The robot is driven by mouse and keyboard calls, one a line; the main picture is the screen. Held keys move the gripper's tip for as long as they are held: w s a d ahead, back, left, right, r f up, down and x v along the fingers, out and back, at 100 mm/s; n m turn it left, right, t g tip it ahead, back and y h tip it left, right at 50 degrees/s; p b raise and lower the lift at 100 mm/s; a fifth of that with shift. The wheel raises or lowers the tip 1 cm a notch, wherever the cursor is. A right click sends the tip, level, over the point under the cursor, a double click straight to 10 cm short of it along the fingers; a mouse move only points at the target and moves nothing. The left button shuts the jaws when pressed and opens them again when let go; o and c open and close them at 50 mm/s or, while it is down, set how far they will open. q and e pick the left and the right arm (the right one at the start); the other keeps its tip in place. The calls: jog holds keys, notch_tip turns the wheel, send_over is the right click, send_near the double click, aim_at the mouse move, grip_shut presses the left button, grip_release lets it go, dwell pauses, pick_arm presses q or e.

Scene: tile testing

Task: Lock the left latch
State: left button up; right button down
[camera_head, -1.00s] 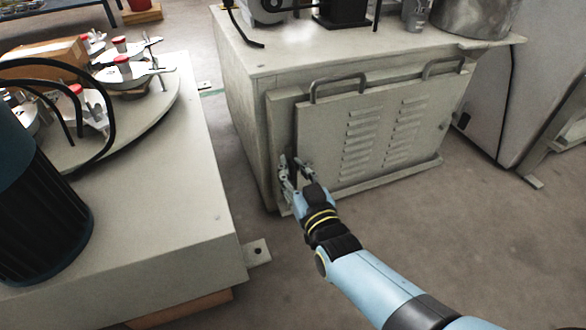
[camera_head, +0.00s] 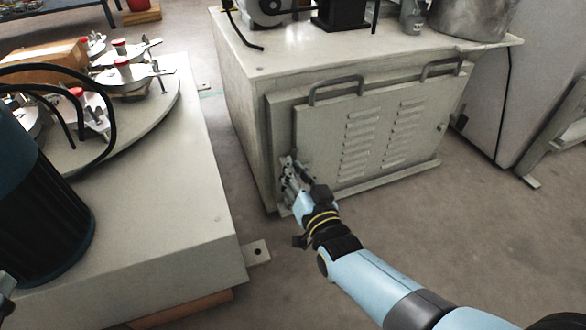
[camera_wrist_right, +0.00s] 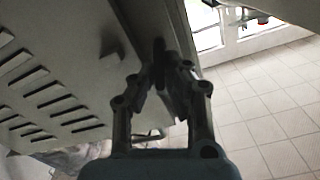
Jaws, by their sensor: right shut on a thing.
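The grey cabinet has a louvred front panel (camera_head: 330,135) with two bar handles on top. My right gripper (camera_head: 288,166) is at the panel's lower left edge, its fingers drawn together on the left latch. The latch is mostly hidden behind the fingers in the head view. In the right wrist view, the gripper (camera_wrist_right: 162,75) closes around a dark, narrow latch piece (camera_wrist_right: 159,55) beside the panel's edge. I cannot tell the latch's exact angle. A small knob-like right latch (camera_head: 441,127) shows at the panel's right edge. My left gripper is not clearly seen.
A light bench (camera_head: 165,190) with a round turntable and several red-topped fixtures stands left. A floor bracket (camera_head: 257,252) juts from its base. Machinery and a metal drum (camera_head: 470,18) sit on the cabinet. The floor in front of the cabinet is clear.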

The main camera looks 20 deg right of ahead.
jog(key=m, duration=0.3)
jog(key=shift+d+f, duration=0.1)
jog(key=shift+d, duration=0.1)
jog(key=shift+d+m, duration=0.1)
jog(key=shift+m, duration=0.8)
pick_arm(q)
jog(key=shift+s+a+f+g, duration=0.1)
jog(key=shift+s+f+g, duration=0.15)
jog(key=shift+f, duration=0.35)
jog(key=shift+s+f+g, duration=0.25)
jog(key=shift+f, duration=0.3)
pick_arm(e)
jog(key=shift+d+f+m, duration=0.1)
jog(key=shift+f+m, duration=0.15)
jog(key=shift+m, duration=1.35)
jog(key=shift+d+f+m, duration=0.1)
jog(key=shift+f+m, duration=0.15)
jog(key=shift+m, duration=1.35)
jog(key=shift+d+f+m, duration=0.1)
jog(key=shift+f+m, duration=0.15)
jog(key=shift+m, duration=1.35)
pick_arm(q)
jog(key=shift+s+f, duration=0.2)
jog(key=shift+s, duration=0.1)
pick_arm(e)
jog(key=c, duration=1.4)
grip_release()
